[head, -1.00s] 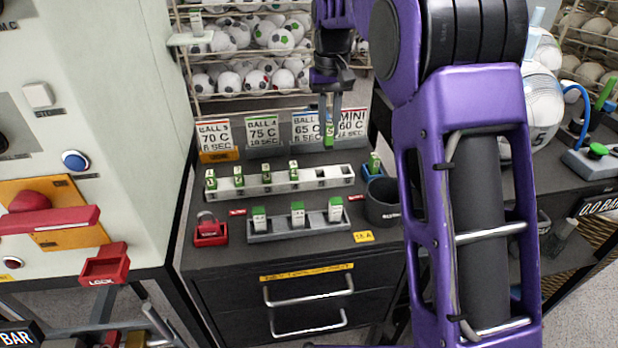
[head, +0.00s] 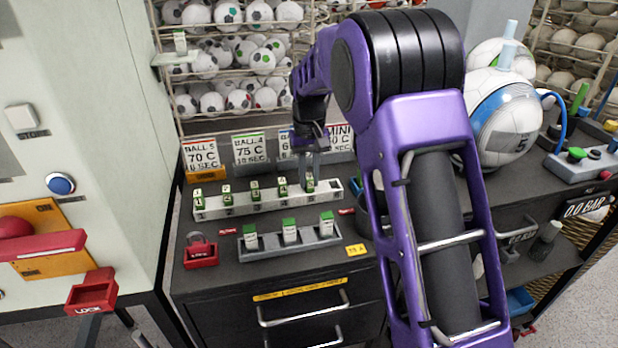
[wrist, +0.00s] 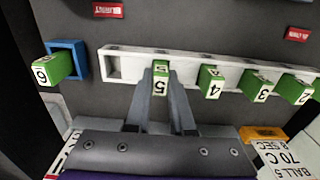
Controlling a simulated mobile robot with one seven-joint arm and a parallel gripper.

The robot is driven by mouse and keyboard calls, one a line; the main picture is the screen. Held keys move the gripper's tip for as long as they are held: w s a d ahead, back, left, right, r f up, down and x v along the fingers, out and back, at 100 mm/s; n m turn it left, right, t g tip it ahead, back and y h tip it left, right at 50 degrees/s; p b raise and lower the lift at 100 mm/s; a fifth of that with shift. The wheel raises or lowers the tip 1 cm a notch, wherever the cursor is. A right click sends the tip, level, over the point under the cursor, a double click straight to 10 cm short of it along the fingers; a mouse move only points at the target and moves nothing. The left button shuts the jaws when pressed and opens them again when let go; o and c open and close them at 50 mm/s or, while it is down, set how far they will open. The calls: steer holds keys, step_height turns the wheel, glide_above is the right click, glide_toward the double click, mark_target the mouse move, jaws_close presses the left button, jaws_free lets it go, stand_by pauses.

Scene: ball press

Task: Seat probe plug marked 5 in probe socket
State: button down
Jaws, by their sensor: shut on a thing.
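The green-and-white plug marked 5 (wrist: 161,78) is between the fingers of my gripper (wrist: 160,88). My gripper (head: 311,170) is shut on this plug (head: 309,185), at the fifth slot of the white rack (head: 237,206). I cannot tell whether the plug is fully down in the slot. Plugs marked 4 (wrist: 211,81), 3 (wrist: 257,84) and 2 (wrist: 294,88) stand in the same row. The slot at the rack's end (wrist: 113,66) is empty. I cannot tell which fitting is the probe socket.
A plug marked 6 (wrist: 52,68) is in a blue holder (wrist: 80,57) beside the rack. A grey rack (head: 270,247) with three plugs stands in front, near a red lock (head: 200,251). Setting cards (head: 202,157) stand behind. A shelf (head: 180,58) with a green-topped plug sticks out at upper left.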

mark_target(309, 176)
steer(key=c, duration=1.2)
jaws_free()
steer(key=shift+f, duration=0.15)
steer(key=shift+c, duration=0.2)
steer(key=o, duration=0.5)
steer(key=shift+c, duration=0.2)
step_height(309, 176, up, 12)
steer(key=p, duration=0.1)
steer(key=shift+r+p, duration=0.25)
steer(key=shift+p, duration=0.1)
